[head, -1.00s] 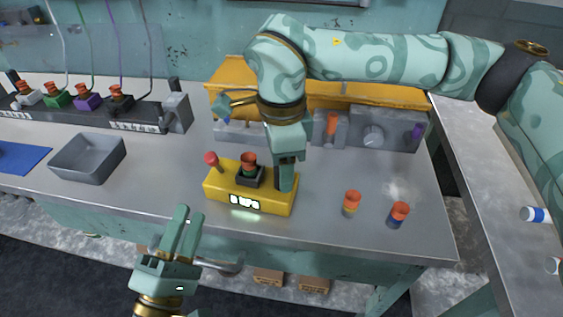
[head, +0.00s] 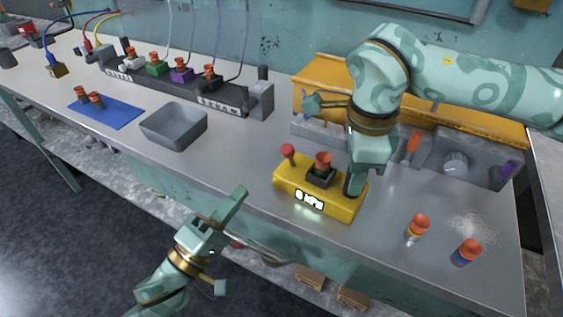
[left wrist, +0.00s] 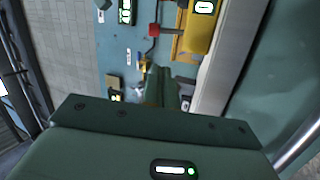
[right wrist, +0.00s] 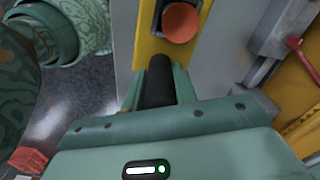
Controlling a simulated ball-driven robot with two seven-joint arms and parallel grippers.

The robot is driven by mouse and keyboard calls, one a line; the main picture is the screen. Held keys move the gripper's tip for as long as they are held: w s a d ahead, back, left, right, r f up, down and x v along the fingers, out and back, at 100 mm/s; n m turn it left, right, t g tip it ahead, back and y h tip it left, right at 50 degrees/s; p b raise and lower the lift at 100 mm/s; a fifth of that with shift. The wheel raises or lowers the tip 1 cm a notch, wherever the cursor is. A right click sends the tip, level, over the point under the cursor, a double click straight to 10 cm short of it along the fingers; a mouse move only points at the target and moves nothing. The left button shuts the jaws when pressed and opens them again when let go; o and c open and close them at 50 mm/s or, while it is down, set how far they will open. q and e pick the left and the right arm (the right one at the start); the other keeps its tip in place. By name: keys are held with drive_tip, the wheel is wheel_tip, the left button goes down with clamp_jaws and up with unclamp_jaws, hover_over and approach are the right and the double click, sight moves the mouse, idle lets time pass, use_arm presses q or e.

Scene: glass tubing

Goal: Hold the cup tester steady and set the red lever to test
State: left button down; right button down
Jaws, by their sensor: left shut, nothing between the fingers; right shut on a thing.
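The yellow cup tester (head: 333,208) stands on the bench with a lit display on its front. Its red lever (head: 288,150) rises from the left end and leans slightly left. A red-orange cup (head: 322,160) sits in the dark socket. My right gripper (head: 355,187) is shut on a black grip post (right wrist: 157,82) at the tester's right end. My left gripper (head: 234,204) is shut and empty, off the bench's front edge, left of and nearer than the tester. The left wrist view shows the red lever knob (left wrist: 154,30) beyond my fingers, apart from them.
Two loose cups (head: 418,226) (head: 467,251) stand right of the tester. A grey tray (head: 174,135) and a blue mat (head: 110,112) with cups lie left. A grey console (head: 455,163) and yellow rack stand behind. Bench between tray and tester is clear.

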sight(290, 157)
drive_tip(key=shift+a, duration=0.1)
use_arm(q)
drive_tip(key=a+m+g+h, duration=0.3)
drive_tip(key=m, duration=0.8)
drive_tip(key=a+f+m+g+h, duration=0.1)
drive_tip(key=a+m+g+h, duration=0.1)
drive_tip(key=m, duration=1)
drive_tip(key=shift+s+a+f+g+h, duration=0.25)
drive_tip(key=shift+s+a+g+h, duration=0.3)
drive_tip(key=shift+g, duration=0.35)
drive_tip(key=shift+w+d, duration=0.1)
drive_tip(key=shift+d, duration=0.1)
drive_tip(key=x, duration=1.4)
drive_tip(key=shift+r, duration=0.15)
